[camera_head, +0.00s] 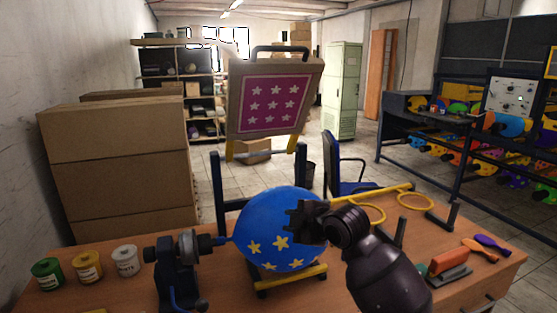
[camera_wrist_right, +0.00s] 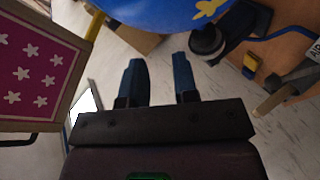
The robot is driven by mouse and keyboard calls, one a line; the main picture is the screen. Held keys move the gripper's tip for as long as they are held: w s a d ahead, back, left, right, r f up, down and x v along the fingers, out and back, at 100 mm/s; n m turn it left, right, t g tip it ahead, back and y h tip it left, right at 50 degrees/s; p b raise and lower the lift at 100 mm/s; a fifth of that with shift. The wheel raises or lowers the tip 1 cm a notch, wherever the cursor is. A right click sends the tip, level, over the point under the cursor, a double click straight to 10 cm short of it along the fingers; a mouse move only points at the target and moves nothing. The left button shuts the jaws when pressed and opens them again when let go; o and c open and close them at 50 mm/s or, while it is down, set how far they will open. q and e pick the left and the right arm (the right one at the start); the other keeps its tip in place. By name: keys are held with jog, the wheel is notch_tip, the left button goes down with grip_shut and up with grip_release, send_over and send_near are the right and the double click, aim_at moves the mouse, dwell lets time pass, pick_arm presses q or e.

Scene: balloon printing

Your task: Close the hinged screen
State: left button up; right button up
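The hinged screen (camera_head: 302,78) stands raised and tilted back behind the workbench, with a pink panel of white stars and a dark handle (camera_head: 282,50) on its top edge. Part of it shows at the left of the right wrist view (camera_wrist_right: 32,75). A blue balloon (camera_head: 268,222) with yellow stars sits on the bench below it. My right gripper (camera_head: 300,222) is in front of the balloon's right side in the head view. In the wrist view its two fingers (camera_wrist_right: 157,80) are apart with nothing between them. My left gripper is not in view.
Paint jars (camera_head: 87,266) stand at the bench's left beside a dark nozzle stand (camera_head: 178,275). Yellow rings (camera_head: 415,201), an orange-handled squeegee (camera_head: 448,262) and small spatulas (camera_head: 492,244) lie at the right. Cardboard boxes (camera_head: 120,165) are stacked at the left wall.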

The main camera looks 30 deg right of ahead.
jog(key=w+d+r+n+t+y, duration=0.1)
jog(key=w+d+r+n+t, duration=0.15)
jog(key=r, duration=0.65)
jog(key=w+d+r+n+t, duration=0.2)
jog(key=w+r, duration=0.2)
jog(key=r, duration=0.4)
jog(key=n+t+y, duration=0.1)
jog(key=n+t, duration=0.3)
send_near(281, 50)
jog(key=p+x, duration=0.3)
jog(key=x, duration=0.7)
jog(key=shift+s+r, duration=0.1)
jog(key=shift+w+r, duration=0.1)
jog(key=shift+w, duration=0.45)
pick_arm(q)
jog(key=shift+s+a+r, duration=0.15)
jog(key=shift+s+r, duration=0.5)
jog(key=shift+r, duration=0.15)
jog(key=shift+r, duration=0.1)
pick_arm(e)
grip_shut()
